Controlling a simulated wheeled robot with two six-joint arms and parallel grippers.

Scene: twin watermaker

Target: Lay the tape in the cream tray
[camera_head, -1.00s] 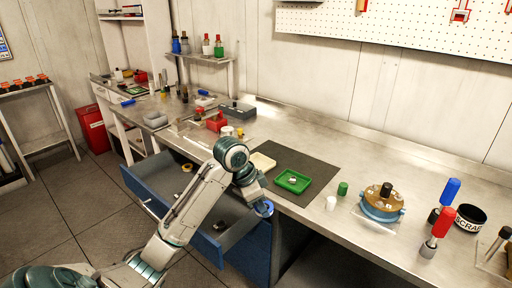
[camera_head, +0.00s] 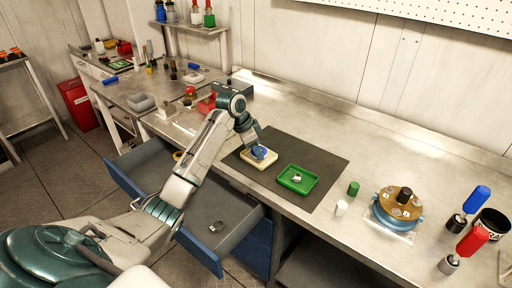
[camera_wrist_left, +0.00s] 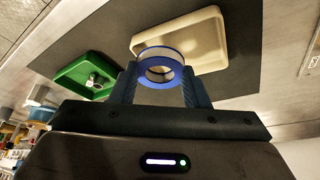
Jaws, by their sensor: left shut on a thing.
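My left gripper (camera_head: 258,152) is over the cream tray (camera_head: 247,160) on the dark mat. It is shut on the tape (camera_wrist_left: 161,68), a blue ring with a pale band around it. In the left wrist view the tape sits between the two fingers and overlaps the near edge of the cream tray (camera_wrist_left: 202,42). I cannot tell whether the tape touches the tray floor. In the head view the gripper hides part of the tray. My right gripper is not in view.
A green tray (camera_head: 298,180) with a small metal part in it lies right of the cream tray on the dark mat (camera_head: 318,160). White and green caps and a round blue-based device (camera_head: 398,208) stand farther right. An open blue drawer (camera_head: 210,250) juts out below the bench.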

